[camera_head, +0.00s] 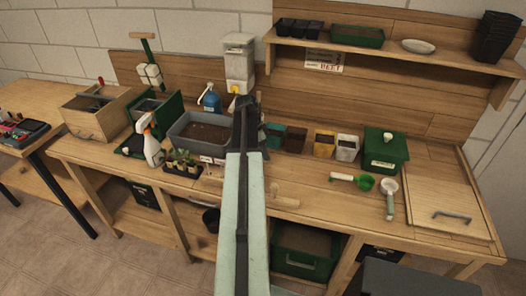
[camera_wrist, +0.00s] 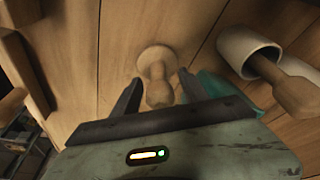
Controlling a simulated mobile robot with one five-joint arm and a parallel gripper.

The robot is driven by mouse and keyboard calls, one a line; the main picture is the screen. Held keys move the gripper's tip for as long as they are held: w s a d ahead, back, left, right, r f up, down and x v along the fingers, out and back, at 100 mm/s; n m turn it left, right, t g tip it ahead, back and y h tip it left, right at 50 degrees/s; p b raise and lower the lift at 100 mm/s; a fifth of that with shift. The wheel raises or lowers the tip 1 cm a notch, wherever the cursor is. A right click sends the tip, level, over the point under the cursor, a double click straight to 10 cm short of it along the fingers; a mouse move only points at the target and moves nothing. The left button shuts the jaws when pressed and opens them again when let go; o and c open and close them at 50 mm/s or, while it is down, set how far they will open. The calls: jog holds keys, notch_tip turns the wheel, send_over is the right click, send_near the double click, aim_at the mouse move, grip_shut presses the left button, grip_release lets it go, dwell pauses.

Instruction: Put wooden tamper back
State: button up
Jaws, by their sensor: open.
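My gripper (camera_wrist: 157,88) is open, with one dark finger on each side of the tamper's handle. I see a gap at the fingers, and they do not appear closed on it.
In the wrist view a pale cup (camera_wrist: 240,48) with a wooden-handled tool (camera_wrist: 290,88) is close on the right. In the head view a grey soil tub (camera_head: 178,140) is left of my arm. A green lidded box (camera_head: 385,152) and scoop (camera_head: 364,183) are right.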

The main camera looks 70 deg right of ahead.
jog(key=shift+r, duration=0.1)
jog(key=p+v, duration=1.2)
jog(key=shift+r, duration=0.1)
